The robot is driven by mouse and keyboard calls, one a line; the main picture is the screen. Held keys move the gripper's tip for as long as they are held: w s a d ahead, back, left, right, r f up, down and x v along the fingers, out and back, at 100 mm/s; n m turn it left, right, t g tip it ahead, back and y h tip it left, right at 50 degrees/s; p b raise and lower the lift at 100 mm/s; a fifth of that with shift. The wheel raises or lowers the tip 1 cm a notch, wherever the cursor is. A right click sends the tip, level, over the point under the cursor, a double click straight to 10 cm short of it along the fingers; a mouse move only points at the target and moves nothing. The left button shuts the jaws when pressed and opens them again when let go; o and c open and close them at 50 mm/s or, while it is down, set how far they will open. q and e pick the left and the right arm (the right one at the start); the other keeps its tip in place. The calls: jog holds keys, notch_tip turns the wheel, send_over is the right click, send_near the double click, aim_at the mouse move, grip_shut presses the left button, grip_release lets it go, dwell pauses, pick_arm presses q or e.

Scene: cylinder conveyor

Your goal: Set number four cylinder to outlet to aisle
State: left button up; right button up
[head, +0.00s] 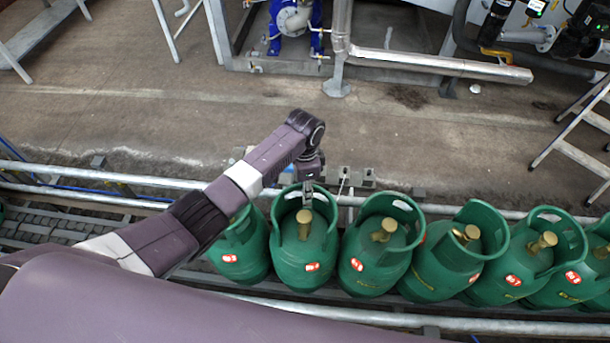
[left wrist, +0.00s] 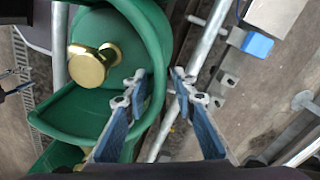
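A row of green gas cylinders with brass valves and open collars stands on the conveyor. My left gripper (head: 308,190) is at the far rim of the collar on one green cylinder (head: 300,258), second from the left of the main row. In the left wrist view my left gripper (left wrist: 159,80) is open, its two blue-grey fingers apart on either side of the collar rim (left wrist: 158,45). That cylinder's brass valve (left wrist: 92,64) lies left of the fingers. My right gripper is out of view.
Neighbouring cylinders stand close on both sides, one on the left (head: 243,255) and one on the right (head: 375,262). A grey guard rail (head: 130,179) runs behind the row. Beyond it the concrete aisle (head: 180,120) is mostly clear, with a ladder (head: 580,145) at right.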

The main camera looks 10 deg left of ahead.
pick_arm(q)
notch_tip(320, 180, up, 9)
jog(key=shift+f, duration=0.1)
dwell(0.7)
